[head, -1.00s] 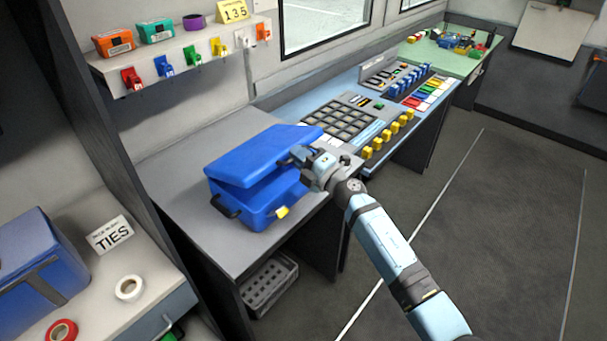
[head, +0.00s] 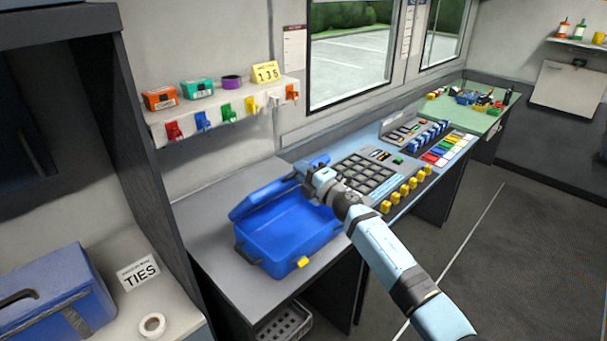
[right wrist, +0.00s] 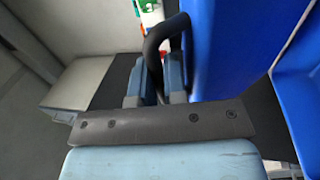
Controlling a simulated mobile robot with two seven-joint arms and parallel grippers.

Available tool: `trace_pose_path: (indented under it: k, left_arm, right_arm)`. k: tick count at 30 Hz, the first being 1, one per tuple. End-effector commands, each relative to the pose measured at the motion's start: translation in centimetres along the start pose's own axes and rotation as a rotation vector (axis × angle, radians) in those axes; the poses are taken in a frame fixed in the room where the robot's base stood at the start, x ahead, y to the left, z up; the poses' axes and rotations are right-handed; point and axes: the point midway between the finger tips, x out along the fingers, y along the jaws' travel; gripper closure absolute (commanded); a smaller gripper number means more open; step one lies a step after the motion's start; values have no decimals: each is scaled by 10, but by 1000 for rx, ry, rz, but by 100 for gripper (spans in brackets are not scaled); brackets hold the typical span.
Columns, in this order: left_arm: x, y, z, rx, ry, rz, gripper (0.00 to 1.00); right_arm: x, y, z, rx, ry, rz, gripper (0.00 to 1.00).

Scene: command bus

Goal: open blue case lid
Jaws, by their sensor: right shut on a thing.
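The blue case (head: 290,255) stands on the grey desk. Its lid (head: 262,200) is raised and tilted back toward the wall, so the blue interior shows. A yellow latch (head: 303,262) is on the case front. My right gripper (head: 308,176) is at the lid's right end. In the right wrist view, its fingers (right wrist: 156,80) are shut around a dark curved handle (right wrist: 163,38) beside the blue lid (right wrist: 215,50). Part of the case body (right wrist: 298,100) shows at the right. My left gripper is out of view.
The grey desk (head: 215,222) has free room left of the case. A console with a keypad (head: 368,175) stands just right of it. A shelf (head: 215,112) with coloured hooks hangs above. Another blue box (head: 50,300) and a TIES sign (head: 138,273) are at the lower left.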

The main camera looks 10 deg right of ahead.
Motion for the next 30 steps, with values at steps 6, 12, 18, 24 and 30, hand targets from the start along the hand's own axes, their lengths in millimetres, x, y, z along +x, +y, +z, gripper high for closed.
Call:
trace_pose_path:
  k: [6,12,18,24,30]
  left_arm:
    - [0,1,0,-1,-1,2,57]
    - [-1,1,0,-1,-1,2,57]
    - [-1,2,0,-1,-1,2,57]
    - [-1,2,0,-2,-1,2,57]
    - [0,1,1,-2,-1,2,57]
  right_arm:
    - [0,0,-1,-5,2,-1,100]
    - [0,0,-1,-3,2,-1,63]
    - [0,-1,-1,-1,1,-2,63]
    - [-11,-2,1,-4,0,-3,63]
    - [-51,-2,1,-5,0,-2,63]
